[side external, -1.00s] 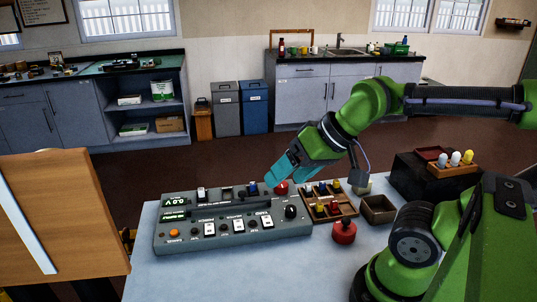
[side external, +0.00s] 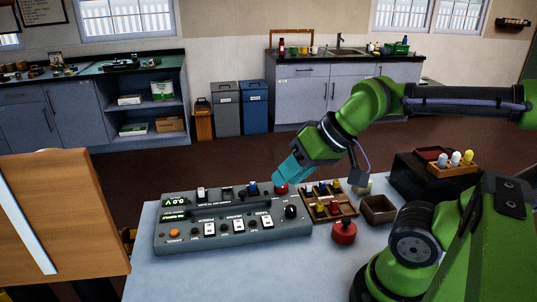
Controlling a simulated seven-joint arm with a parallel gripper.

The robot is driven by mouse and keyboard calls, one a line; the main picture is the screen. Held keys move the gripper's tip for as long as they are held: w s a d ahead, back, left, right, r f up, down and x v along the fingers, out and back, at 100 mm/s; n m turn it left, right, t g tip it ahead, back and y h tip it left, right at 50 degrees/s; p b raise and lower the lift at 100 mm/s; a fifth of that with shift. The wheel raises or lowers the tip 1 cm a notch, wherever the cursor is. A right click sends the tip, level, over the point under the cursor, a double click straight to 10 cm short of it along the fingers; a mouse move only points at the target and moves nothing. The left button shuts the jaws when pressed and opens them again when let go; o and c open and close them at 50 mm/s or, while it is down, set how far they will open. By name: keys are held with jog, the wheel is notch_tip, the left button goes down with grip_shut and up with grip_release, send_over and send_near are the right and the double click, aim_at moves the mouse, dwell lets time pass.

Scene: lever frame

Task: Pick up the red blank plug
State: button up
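My gripper (side external: 284,177), with teal fingers, hangs over the back right corner of the grey control panel (side external: 230,222). A red round object (side external: 281,188) sits just below the fingertips. I cannot tell whether the fingers touch it or whether it is the blank plug. A brown compartment tray (side external: 346,212) to the right holds several small plugs in blue, yellow and red, including a small red piece (side external: 333,206) near its front. The gap between the fingers is not clear from this side.
A red knob with a dark top (side external: 344,232) stands in front of the tray. An empty brown box (side external: 378,209) is to its right. A dark block (side external: 412,178) with a rack of bulb-like pieces (side external: 453,164) is farther right. The front of the table is clear.

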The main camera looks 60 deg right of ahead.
jog(key=m+g+h, duration=0.2)
jog(key=m+g, duration=0.3)
jog(key=g, duration=0.2)
send_over(334, 201)
notch_tip(334, 201, down, 7)
notch_tip(334, 201, down, 16)
jog(key=shift+s, duration=0.1)
grip_shut()
